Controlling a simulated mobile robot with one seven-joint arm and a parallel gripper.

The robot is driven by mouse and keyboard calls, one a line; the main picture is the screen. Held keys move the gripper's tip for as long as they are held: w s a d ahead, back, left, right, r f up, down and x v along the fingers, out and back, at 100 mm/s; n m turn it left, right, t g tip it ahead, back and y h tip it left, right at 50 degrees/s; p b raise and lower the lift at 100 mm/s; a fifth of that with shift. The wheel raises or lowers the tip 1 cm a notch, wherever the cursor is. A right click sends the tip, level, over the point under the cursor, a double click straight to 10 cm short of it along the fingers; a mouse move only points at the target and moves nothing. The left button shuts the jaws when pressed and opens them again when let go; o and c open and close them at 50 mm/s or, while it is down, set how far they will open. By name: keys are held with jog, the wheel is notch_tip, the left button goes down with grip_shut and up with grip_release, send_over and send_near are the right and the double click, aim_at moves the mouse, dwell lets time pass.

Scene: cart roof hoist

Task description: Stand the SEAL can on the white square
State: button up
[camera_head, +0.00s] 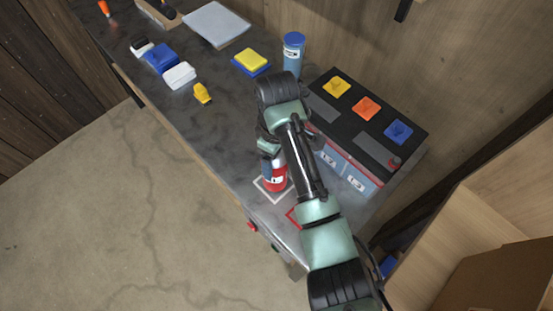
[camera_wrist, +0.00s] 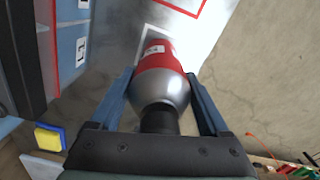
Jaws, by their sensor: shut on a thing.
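My gripper (camera_wrist: 160,84) is shut on a red can with a silver shoulder and dark neck (camera_wrist: 160,66). Its blue fingers lie on either side of the can's silver part. In the head view the red can (camera_head: 275,181) appears upright, its upper part partly hidden by my gripper (camera_head: 268,158). Its white label is too small to read. The white square (camera_head: 261,194) is an outline on the bench, and the can's lower end appears inside it. I cannot tell whether the base touches the bench. A blue can (camera_head: 293,58) with a white label stands farther back.
A red outlined square (camera_head: 292,217) lies nearer the bench's end. A large battery-like box (camera_head: 378,143) with coloured pads stands right of my arm. A yellow-and-blue sponge-like block (camera_head: 251,61), a yellow piece (camera_head: 202,93) and blue and white blocks (camera_head: 160,58) lie farther along the bench.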

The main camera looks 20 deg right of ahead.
jog(key=shift+f, duration=0.55)
jog(key=o, duration=1.6)
notch_tip(320, 180, up, 12)
jog(key=p, duration=0.4)
